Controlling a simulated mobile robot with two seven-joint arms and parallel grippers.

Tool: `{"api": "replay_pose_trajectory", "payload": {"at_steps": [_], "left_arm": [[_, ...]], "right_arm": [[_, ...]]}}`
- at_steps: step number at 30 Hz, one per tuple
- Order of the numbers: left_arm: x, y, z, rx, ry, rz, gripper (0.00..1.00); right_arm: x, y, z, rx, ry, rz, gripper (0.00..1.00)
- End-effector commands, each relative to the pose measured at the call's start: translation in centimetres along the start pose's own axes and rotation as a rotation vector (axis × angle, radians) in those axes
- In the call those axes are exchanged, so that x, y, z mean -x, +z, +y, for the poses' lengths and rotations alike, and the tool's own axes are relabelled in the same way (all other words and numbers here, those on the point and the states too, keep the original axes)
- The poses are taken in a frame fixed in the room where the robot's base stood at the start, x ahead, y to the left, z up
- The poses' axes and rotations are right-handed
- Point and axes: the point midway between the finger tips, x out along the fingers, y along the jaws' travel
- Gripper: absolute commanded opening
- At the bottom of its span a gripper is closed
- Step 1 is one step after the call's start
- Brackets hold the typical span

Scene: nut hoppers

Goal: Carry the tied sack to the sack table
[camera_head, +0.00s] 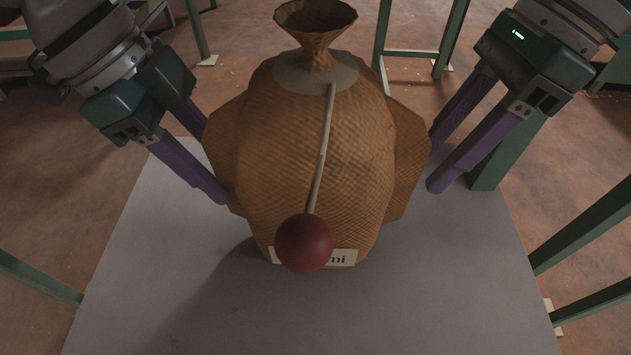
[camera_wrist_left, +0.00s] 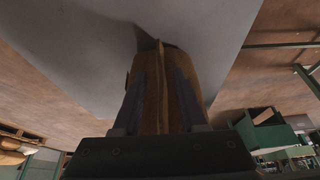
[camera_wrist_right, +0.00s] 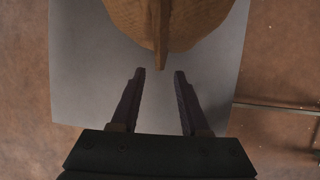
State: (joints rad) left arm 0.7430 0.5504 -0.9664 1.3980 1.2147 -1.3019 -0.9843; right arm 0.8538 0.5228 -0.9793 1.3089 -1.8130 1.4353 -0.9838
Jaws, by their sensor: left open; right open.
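The tied brown woven sack (camera_head: 315,150) stands upright on a grey table top (camera_head: 165,265), with a flared neck and an ear on each side. My left gripper (camera_head: 216,168) is open at the left ear. In the left wrist view, its fingers lie either side of the ear (camera_wrist_left: 160,88), with no clear grip visible. My right gripper (camera_head: 434,165) is open beside the right ear (camera_head: 408,155). In the right wrist view, that ear's edge (camera_wrist_right: 161,55) lies just beyond the fingertips, between their lines. A label at the sack's base is partly hidden by a red ball.
The red ball (camera_head: 304,243) ends a pale rod (camera_head: 320,150) running down the sack's front from its neck. Green frame legs (camera_head: 585,225) stand right of the table and others behind. A green bin (camera_wrist_left: 265,128) shows in the left wrist view. The table's front is bare.

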Motion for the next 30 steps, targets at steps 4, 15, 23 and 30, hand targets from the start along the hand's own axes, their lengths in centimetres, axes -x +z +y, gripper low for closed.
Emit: {"api": "replay_pose_trajectory", "payload": {"at_steps": [4, 15, 23, 30], "left_arm": [[-1.4, 0.0, 0.0, 0.001, 0.0, 0.0, 0.41], [-2.0, 0.0, 0.0, 0.0, -0.001, -0.002, 0.41], [-2.0, 0.0, 0.0, 0.0, -0.001, -0.001, 0.2], [-2.0, 0.0, 0.0, 0.0, -0.001, -0.001, 0.0]], "right_arm": [[-1.8, 0.1, 0.0, -0.001, 0.002, -0.001, 0.45], [-2.7, 0.0, 0.0, 0.0, 0.0, 0.001, 0.45], [-2.7, 0.0, 0.0, 0.0, 0.0, 0.0, 0.24], [-2.7, 0.0, 0.0, 0.0, 0.0, 0.0, 0.0]]}}
